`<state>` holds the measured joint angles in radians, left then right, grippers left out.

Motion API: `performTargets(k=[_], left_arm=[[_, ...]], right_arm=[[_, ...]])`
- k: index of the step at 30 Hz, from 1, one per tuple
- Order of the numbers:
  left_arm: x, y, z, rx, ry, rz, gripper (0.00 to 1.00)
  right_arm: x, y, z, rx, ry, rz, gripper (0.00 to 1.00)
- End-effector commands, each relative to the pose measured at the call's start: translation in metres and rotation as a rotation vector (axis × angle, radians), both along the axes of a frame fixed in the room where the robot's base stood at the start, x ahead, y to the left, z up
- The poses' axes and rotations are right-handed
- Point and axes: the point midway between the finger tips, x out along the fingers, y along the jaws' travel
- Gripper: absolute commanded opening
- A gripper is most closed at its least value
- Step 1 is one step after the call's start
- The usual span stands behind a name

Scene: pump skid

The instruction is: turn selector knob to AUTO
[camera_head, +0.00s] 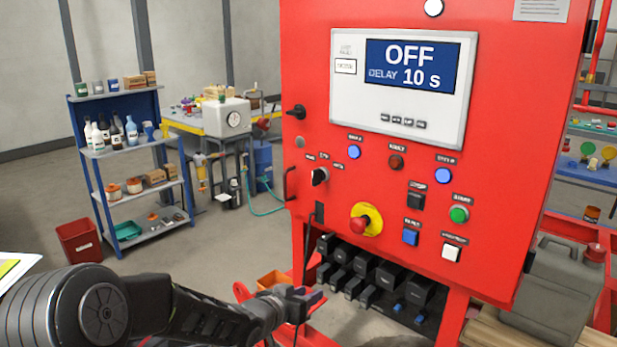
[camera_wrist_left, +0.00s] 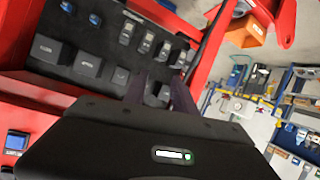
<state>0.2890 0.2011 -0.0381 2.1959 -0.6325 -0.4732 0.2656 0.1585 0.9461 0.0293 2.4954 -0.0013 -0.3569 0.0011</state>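The selector knob (camera_head: 320,177) is a small black knob at the left of the red control panel (camera_head: 500,120), with small labels around it that are too small to read surely. The display (camera_head: 420,65) reads OFF, DELAY 10 s. My left gripper (camera_head: 310,296) is below the panel, lower than the knob and apart from it. In the left wrist view its two dark fingers (camera_wrist_left: 161,88) stand apart with nothing between them, over black boxes under the panel. The knob does not show in that view. My right gripper is in neither view.
A yellow-ringed red button (camera_head: 364,221) sits right of and below the knob. A black rotary handle (camera_head: 295,112) and a bar handle (camera_head: 290,184) are on the panel's left edge. An orange bin (camera_head: 271,280) is beyond my gripper.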

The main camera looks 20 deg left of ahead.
Motion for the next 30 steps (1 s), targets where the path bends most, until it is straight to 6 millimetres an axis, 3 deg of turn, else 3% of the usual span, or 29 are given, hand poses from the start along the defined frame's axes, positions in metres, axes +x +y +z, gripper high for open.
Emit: performTargets(k=[1,3,6,8,13,25,30], left_arm=[[0.009,0.025,0.066,0.046,-0.117,0.005,0.32],[0.011,0.049,0.148,0.108,-0.262,-0.014,0.32],[-0.004,0.067,0.247,0.19,-0.421,-0.066,0.32],[-0.012,0.065,0.276,0.214,-0.463,-0.112,0.32],[-0.016,0.046,0.28,0.149,-0.44,-0.21,0.32],[-0.016,0.044,0.28,0.096,-0.432,-0.203,0.32],[-0.006,0.041,0.28,0.095,-0.431,-0.204,0.32]], right_arm=[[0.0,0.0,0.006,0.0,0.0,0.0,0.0],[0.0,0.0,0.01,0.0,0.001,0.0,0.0],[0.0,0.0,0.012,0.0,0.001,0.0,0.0],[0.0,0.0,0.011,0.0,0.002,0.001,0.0],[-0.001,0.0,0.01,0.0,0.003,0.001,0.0],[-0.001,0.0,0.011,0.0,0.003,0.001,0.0],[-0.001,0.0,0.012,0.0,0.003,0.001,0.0]])
